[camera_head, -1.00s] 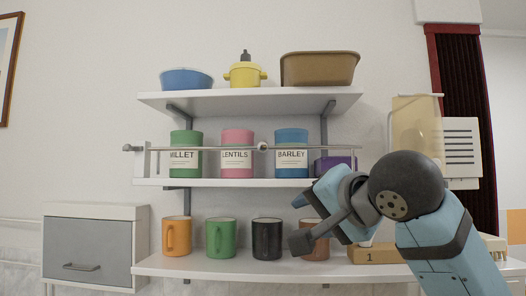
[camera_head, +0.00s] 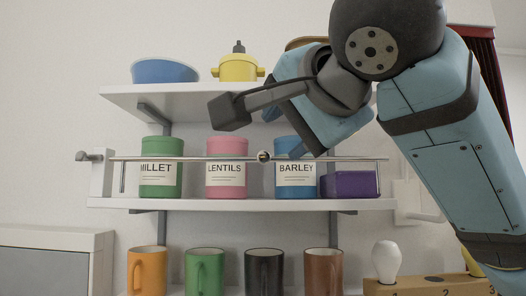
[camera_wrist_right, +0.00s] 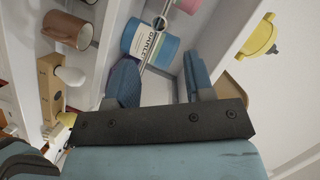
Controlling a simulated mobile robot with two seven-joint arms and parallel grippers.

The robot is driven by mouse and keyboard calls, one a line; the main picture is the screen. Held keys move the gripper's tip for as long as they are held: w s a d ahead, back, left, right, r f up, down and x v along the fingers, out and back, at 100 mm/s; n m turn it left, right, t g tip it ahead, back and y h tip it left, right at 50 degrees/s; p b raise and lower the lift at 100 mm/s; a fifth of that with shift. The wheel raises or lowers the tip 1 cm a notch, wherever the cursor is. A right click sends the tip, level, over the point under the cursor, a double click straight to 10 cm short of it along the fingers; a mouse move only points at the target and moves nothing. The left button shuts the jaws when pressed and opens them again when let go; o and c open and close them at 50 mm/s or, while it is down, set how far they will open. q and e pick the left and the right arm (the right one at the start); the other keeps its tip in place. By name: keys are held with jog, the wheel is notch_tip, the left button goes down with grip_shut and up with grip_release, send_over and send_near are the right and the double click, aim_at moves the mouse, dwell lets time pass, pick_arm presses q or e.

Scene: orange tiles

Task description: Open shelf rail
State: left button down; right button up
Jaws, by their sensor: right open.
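The shelf rail (camera_head: 200,158) is a thin chrome bar across the front of the middle shelf (camera_head: 240,204). It stands upright in front of the jars, with a small round knob (camera_head: 263,156) at its middle and a grey piece (camera_head: 90,156) at its left end. My right gripper (camera_head: 288,132) is in front of the barley jar, near the rail's right half. In the right wrist view its two blue fingers (camera_wrist_right: 160,78) are apart and empty, with the rail (camera_wrist_right: 153,50) just beyond them. Whether a finger touches the rail cannot be told. My left gripper is not in view.
Behind the rail stand jars of millet (camera_head: 161,170), lentils (camera_head: 227,145) and barley (camera_head: 296,180), and a purple box (camera_head: 348,185). Several mugs (camera_head: 205,270) stand below. A blue bowl (camera_head: 165,70) and yellow pot (camera_head: 238,68) are above. The area left of the shelves is free.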

aim_at(265, 157)
jog(key=p+x, duration=0.2)
jog(key=x, duration=0.7)
jog(key=shift+w+a, duration=0.1)
jog(key=shift+w, duration=0.25)
jog(key=shift+w+a+f, duration=0.15)
jog(key=shift+w+f, duration=0.05)
jog(key=shift+w, duration=0.3)
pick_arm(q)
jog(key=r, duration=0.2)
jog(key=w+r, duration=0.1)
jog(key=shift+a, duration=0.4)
pick_arm(e)
jog(key=shift+s, duration=0.1)
grip_shut()
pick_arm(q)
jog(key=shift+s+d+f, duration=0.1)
